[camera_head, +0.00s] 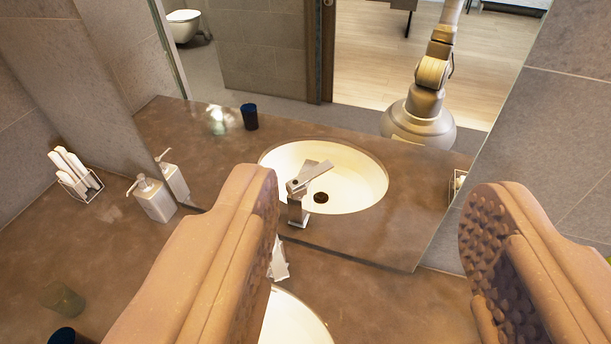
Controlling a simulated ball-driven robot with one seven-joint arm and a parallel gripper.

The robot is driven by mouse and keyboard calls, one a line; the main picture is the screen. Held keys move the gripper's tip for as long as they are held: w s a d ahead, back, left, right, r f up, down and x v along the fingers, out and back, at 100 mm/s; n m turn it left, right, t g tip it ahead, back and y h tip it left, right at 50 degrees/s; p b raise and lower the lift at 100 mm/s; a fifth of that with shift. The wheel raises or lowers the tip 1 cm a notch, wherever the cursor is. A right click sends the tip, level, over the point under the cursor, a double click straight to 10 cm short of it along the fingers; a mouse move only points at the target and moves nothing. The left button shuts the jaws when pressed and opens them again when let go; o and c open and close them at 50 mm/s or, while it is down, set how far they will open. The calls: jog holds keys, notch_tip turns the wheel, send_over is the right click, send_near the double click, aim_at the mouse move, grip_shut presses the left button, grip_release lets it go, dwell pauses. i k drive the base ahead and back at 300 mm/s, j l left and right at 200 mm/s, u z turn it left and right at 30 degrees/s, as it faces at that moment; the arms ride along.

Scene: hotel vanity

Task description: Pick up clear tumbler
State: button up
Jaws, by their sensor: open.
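The clear tumbler (63,300) stands on the brown stone counter at the lower left. It is see-through with a faint greenish tint. A dark blue cup (62,337) is just in front of it, cut off by the bottom edge. My gripper (370,200) is open, its two tan padded fingers wide apart with nothing between them. Both fingers are to the right of the tumbler, and the left finger hides part of the counter and basin. A faint reflection of the tumbler shows in the mirror beside the blue cup's reflection.
A soap dispenser (153,200) and a wire rack of rolled white towels (78,174) stand behind the tumbler. A white basin (290,320) with a metal faucet (279,262) is partly hidden behind the left finger. The large mirror (400,245) rises behind, reflecting the counter and my body.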

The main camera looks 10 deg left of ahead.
aim_at(57, 297)
jog(key=u, duration=1.7)
